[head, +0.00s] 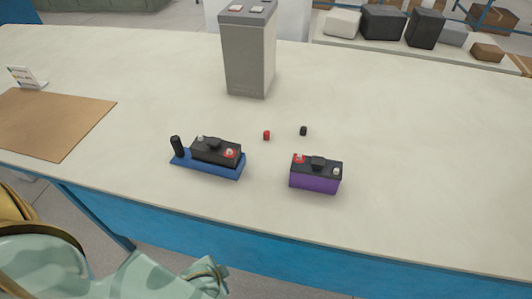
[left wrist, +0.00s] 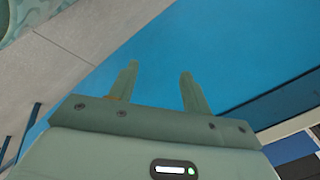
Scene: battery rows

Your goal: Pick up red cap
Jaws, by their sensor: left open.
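The small red cap (head: 267,135) stands on the pale tabletop near the middle of the head view, between the two batteries and slightly behind them. A similar black cap (head: 303,131) stands to its right. My left gripper shows in the left wrist view (left wrist: 156,88) with its two fingers apart and nothing between them; the blue side of the bench is behind it. In the head view my left arm is at the lower left, below and in front of the table edge, well away from the red cap. My right gripper is not in view.
A purple battery (head: 315,180) stands to the right. A tall grey battery (head: 247,60) stands behind. A brown mat (head: 50,120) lies left. The table's right side is clear.

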